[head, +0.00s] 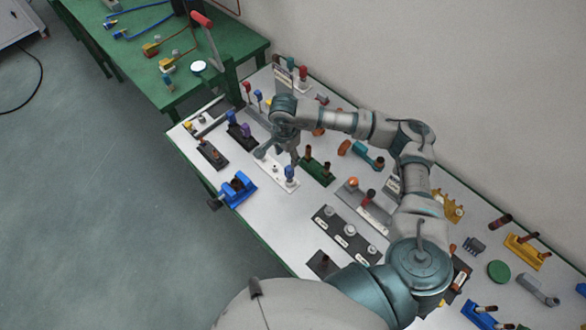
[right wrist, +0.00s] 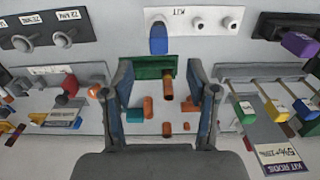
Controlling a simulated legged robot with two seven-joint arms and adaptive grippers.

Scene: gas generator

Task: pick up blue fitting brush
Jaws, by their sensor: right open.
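A blue-handled piece (head: 290,172), which looks like the blue fitting brush, stands on a white holder plate (head: 270,172) on the table. In the right wrist view the blue piece (right wrist: 158,40) is at the top centre, on the white plate (right wrist: 208,20) with other pale round fittings. My right gripper (head: 279,155) is over that plate, its fingers spread, just up and left of the blue piece. In the right wrist view my right gripper (right wrist: 164,78) is open with nothing held; the blue piece is beyond the fingertips. My left gripper is not in view.
A green holder (head: 317,171) stands close right of the blue piece. A blue vise (head: 236,188) sits at the table's left edge. A black block with fittings (head: 345,232) lies nearer. Purple, red and other blue handles (head: 245,131) stand at left. The wall borders the right side.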

